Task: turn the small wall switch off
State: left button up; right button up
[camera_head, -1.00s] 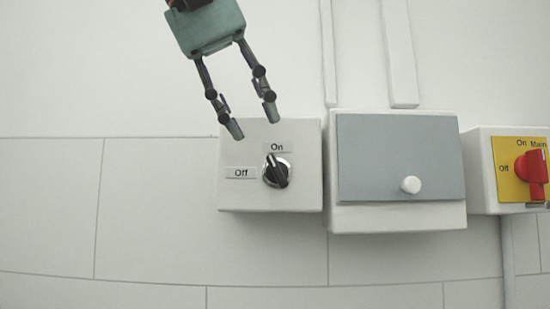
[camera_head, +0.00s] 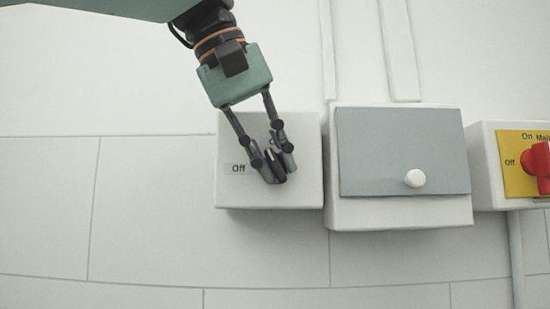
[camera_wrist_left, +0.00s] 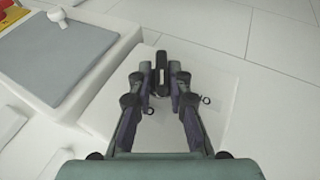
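The small wall switch is a pale grey box (camera_head: 305,150) on the wall, left of centre in the head view, with a dark rotary knob. My left gripper (camera_head: 279,168) comes down from above, its fingertips on either side of the knob and close together, shut on it. In the wrist view the dark knob (camera_wrist_left: 162,66) shows between the fingertips. The "Off" label (camera_head: 238,168) is visible left of the fingers. The "On" label is mostly hidden behind them, and the knob's pointing direction is hard to see. My right gripper is not in view.
Close on the right is a white box with a grey cover (camera_head: 400,145) and a white round button (camera_head: 415,178). Further right is a yellow plate (camera_head: 519,180) with a red main switch (camera_head: 540,165). The wall left of and below the small switch is clear.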

pick_arm(q)
jog(key=shift+c, duration=0.8)
jog(key=shift+s+a+r, duration=0.15)
jog(key=shift+s, duration=0.2)
grip_shut()
jog(key=shift+w, duration=0.1)
jog(key=n+h+b, duration=0.1)
jog(key=h+b, duration=0.2)
jog(key=b, duration=0.3)
jog(key=f+n+t+h+b, duration=0.1)
jog(key=h+b, duration=0.2)
jog(key=b, duration=0.3)
jog(key=a+h+b, duration=0.1)
jog(key=h+b, duration=0.3)
jog(key=b, duration=0.2)
jog(key=shift+f+n+t+b, duration=0.35)
jog(key=shift+n+t, duration=0.05)
jog(key=shift+n+h+b, duration=0.4)
jog(key=shift+h+b, duration=0.5)
jog(key=shift+b, duration=0.6)
jog(key=shift+d, duration=0.1)
